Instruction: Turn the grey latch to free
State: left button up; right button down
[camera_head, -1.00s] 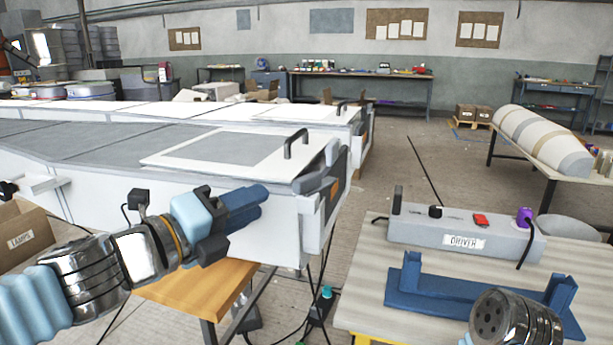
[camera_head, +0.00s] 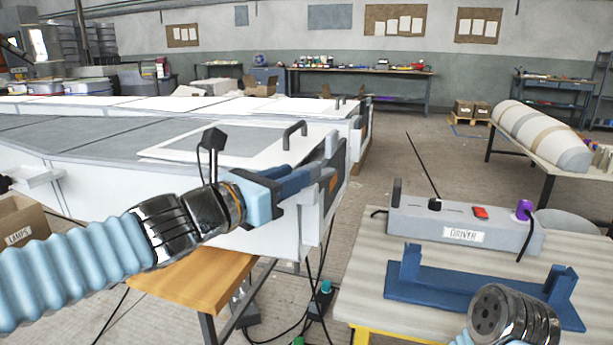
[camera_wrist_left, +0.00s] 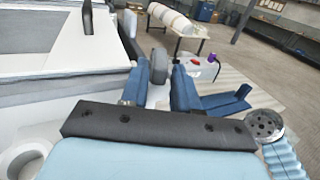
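The grey latch (camera_wrist_left: 158,66) is a rounded grey piece at the end of the long white mould (camera_head: 290,225). In the left wrist view it shows between the tips of my left gripper's (camera_wrist_left: 158,88) two blue fingers, with a gap visible between the fingers. In the head view my left gripper (camera_head: 312,176) reaches the mould's end face, and its fingers hide most of the latch. I cannot tell whether the fingers touch the latch. My right gripper is out of view; only a metal joint of my right arm shows at the lower right.
A white hatch frame with a black handle (camera_head: 294,134) lies on top of the mould. A wooden stand (camera_head: 195,280) is below my left arm. At right, a table holds a grey driver box (camera_head: 465,225) and a blue cradle (camera_head: 480,284). Cables hang below the mould's end.

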aim_at(306, 166)
pick_arm(q)
jog(key=x, duration=0.4)
jog(key=shift+w+d, duration=0.3)
jog(key=shift+c, duration=0.4)
grip_shut()
